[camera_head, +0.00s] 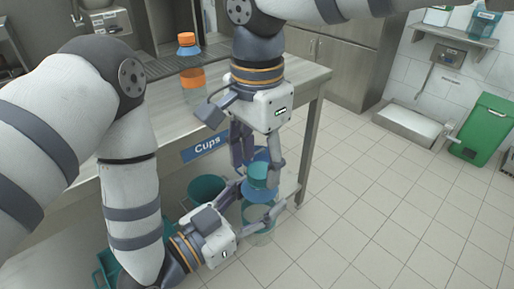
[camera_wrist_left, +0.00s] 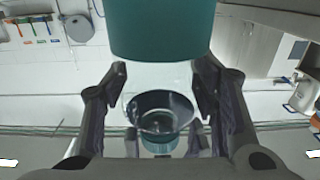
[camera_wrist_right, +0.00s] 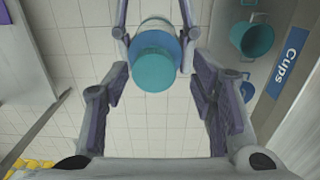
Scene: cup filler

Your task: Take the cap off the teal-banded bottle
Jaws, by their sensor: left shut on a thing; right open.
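The teal-banded bottle (camera_head: 258,225) is clear, with a blue collar and a teal cap (camera_head: 258,176). It stands upright in the air off the table's front edge. My left gripper (camera_head: 257,205) is shut around its body from the side. In the left wrist view a broad teal part of the bottle (camera_wrist_left: 162,30) is above the fingers. My right gripper (camera_head: 257,170) points down over the cap with its fingers open. In the right wrist view the cap (camera_wrist_right: 156,70) lies between the fingertips, with a gap to each; whether it is level with them is unclear.
An orange-capped bottle (camera_head: 192,78) stands on the table (camera_head: 305,75). A green bin (camera_head: 485,128) and a floor sink (camera_head: 412,122) are far right. The tiled floor between is clear.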

